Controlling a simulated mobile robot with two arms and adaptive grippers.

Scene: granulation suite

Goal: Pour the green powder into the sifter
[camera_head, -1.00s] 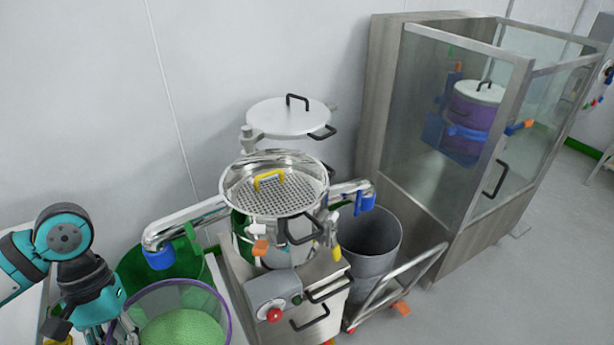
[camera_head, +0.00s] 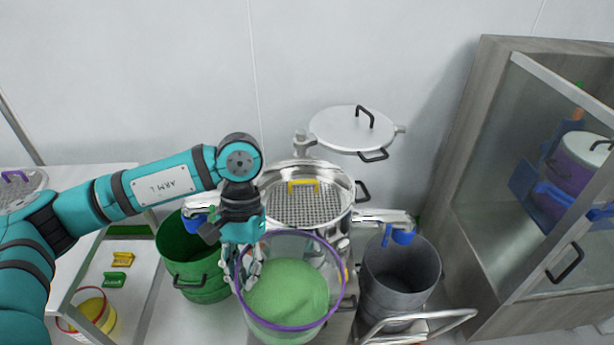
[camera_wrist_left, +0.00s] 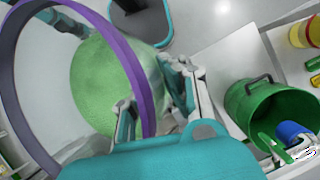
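The green powder (camera_head: 288,298) lies in a clear container with a purple rim (camera_head: 343,262). My left gripper (camera_head: 247,268) is closed on the left side of that container, with fingers on both sides of its wall. In the left wrist view the powder (camera_wrist_left: 105,80) and purple rim (camera_wrist_left: 130,62) show beside the gripper (camera_wrist_left: 155,100). The container looks roughly upright, in front of the sifter (camera_head: 310,208) in the head view. The sifter has an open steel bowl, a perforated screen and a yellow handle. Its lower body is partly hidden by the container. My right gripper is not visible.
A white lid (camera_head: 345,128) is swung aside behind the sifter. A green bin (camera_head: 195,275) stands left and a grey bin (camera_head: 400,275) right, near a trolley handle (camera_head: 425,322). A glass-fronted cabinet (camera_head: 490,215) is far right. A white table (camera_head: 90,235) is left.

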